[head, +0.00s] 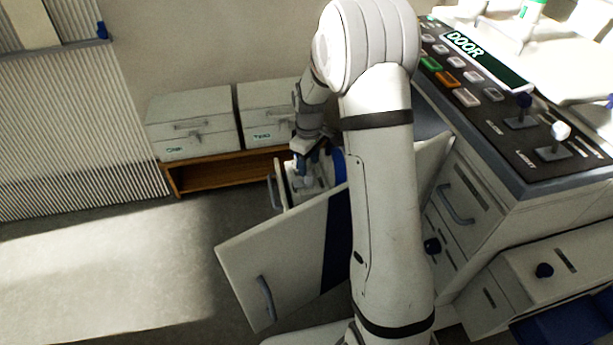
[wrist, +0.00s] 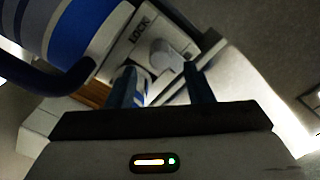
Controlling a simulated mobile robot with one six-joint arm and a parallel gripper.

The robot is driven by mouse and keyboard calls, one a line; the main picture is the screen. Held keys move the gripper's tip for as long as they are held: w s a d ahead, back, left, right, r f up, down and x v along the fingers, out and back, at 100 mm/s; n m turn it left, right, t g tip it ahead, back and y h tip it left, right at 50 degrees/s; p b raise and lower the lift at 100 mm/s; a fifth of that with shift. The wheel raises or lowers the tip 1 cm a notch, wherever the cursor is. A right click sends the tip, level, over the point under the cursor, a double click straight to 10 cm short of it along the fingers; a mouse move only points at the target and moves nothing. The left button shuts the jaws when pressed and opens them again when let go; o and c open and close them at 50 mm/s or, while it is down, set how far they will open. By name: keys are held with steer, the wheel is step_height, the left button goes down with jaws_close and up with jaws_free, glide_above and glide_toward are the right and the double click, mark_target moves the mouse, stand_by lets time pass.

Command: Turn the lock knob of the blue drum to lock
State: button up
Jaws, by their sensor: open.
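The blue drum (wrist: 85,28), with blue, white and grey bands, fills the upper left of the wrist view. A strip of its blue side shows in the head view (head: 339,166), partly behind my arm. Beside it a pale panel marked LOCK (wrist: 141,28) carries a rounded pale grey lock knob (wrist: 166,56). My gripper (wrist: 160,76) is open, its two dark blue fingers apart, with the knob seen between and beyond their tips. Contact cannot be told. In the head view my gripper (head: 314,160) reaches down into the opened cabinet, and the knob is not clear.
An open cabinet door (head: 285,250) with a handle stands in front of the drum. A control console (head: 480,85) marked DOOR is at the right, above drawers (head: 470,205). Two grey boxes (head: 190,125) sit on a wooden shelf (head: 220,172) behind. Floor at left is clear.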

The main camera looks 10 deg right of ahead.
mark_target(309, 173)
step_height(309, 173, down, 5)
steer(key=shift+f+b, duration=0.15)
steer(key=shift+b, duration=0.2)
